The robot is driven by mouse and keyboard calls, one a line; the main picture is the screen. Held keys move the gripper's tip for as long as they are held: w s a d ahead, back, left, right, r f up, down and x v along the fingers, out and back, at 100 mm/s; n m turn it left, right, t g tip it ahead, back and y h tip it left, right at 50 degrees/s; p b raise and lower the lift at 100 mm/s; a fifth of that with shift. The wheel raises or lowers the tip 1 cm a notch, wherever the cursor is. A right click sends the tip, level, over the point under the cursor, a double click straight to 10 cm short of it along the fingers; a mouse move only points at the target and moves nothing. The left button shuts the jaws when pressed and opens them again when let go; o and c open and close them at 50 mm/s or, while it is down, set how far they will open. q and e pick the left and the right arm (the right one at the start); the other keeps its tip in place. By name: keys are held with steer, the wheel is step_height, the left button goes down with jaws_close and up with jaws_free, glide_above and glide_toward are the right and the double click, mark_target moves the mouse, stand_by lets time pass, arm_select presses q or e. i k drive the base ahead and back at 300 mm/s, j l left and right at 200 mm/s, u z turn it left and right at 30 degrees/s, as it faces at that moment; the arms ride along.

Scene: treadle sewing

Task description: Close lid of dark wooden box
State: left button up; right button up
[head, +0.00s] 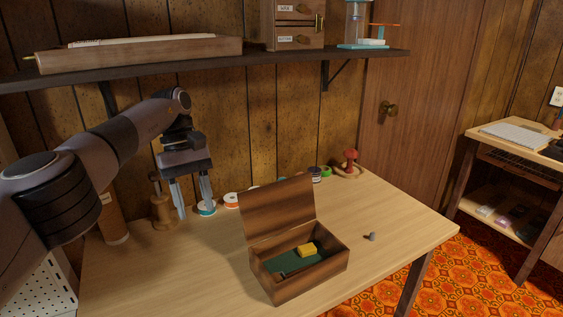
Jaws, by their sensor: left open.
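The dark wooden box (306,282) stands on the light wooden table, with its lid (278,209) raised and leaning up at the back. Inside, on a green lining, lies a yellow block (307,249) and a darker item near the front that I cannot make out. My left gripper (194,207) points down above the table, to the left of the box and apart from the lid. Its two fingers are spread with nothing visible between them. My right gripper is out of view.
Several thread spools (232,200) line the table's back edge, with a wooden spindle-like piece (164,211) at left and a red mushroom-shaped item (349,159) at right. A small grey object (371,237) lies right of the box. A shelf (190,66) overhangs the back. The table's front left is clear.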

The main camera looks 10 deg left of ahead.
mark_target(267, 210)
steer(key=i+l, duration=0.15)
steer(key=i, duration=0.3)
steer(key=i+l, duration=0.1)
steer(key=i, duration=0.3)
